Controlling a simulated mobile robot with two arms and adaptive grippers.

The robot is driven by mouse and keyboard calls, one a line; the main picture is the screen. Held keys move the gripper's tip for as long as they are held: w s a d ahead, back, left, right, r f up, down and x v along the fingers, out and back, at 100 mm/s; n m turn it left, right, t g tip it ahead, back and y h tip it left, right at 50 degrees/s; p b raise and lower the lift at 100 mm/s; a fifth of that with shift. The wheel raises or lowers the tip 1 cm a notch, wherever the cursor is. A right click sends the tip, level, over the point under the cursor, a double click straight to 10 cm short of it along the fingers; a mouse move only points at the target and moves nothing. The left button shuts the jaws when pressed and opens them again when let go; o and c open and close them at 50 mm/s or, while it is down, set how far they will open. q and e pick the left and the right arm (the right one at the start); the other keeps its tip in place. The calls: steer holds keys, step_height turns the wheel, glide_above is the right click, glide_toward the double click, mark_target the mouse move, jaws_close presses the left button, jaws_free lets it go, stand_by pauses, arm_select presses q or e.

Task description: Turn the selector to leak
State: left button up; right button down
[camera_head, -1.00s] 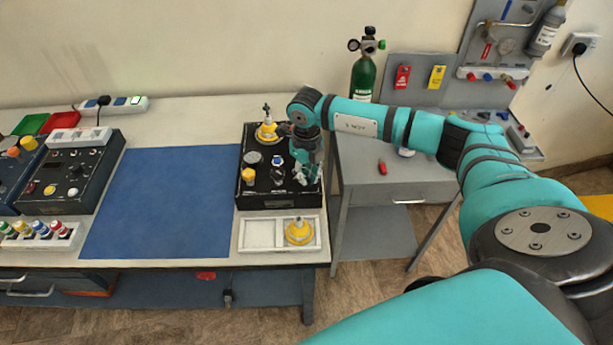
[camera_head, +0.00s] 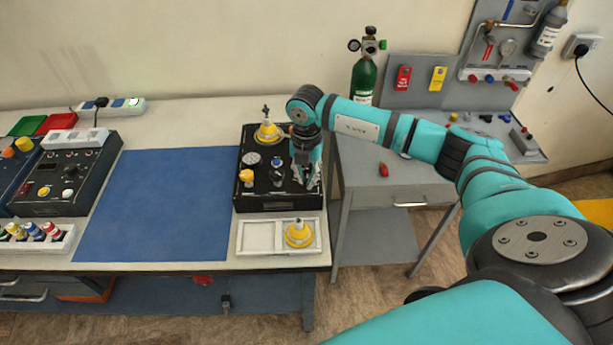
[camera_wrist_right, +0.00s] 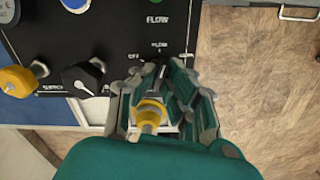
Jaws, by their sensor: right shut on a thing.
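The black trainer panel (camera_head: 250,196) lies on the bench. My right gripper (camera_head: 307,183) points down at its front right part. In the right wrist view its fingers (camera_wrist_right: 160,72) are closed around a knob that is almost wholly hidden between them. The labels OFF and FLOW show at the fingertips, so this looks like the selector. No leak label can be read, and the selector's pointer is hidden. My left gripper is not in view.
A black knob with a white mark (camera_wrist_right: 85,76) and a yellow knob (camera_wrist_right: 17,81) sit left of the fingers. A yellow mask (camera_head: 299,234) lies in the white tray (camera_head: 240,250) in front. Another yellow mask (camera_head: 268,131) stands behind. A blue mat (camera_head: 155,205) is clear.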

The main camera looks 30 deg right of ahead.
mark_target(306, 178)
steer(key=m, duration=0.4)
steer(key=shift+w+m, duration=0.1)
steer(key=shift+m, duration=2.1)
steer(key=shift+r, duration=0.1)
steer(key=c, duration=1.4)
jaws_free()
steer(key=shift+r, duration=0.1)
step_height(306, 178, up, 12)
steer(key=shift+f, duration=0.15)
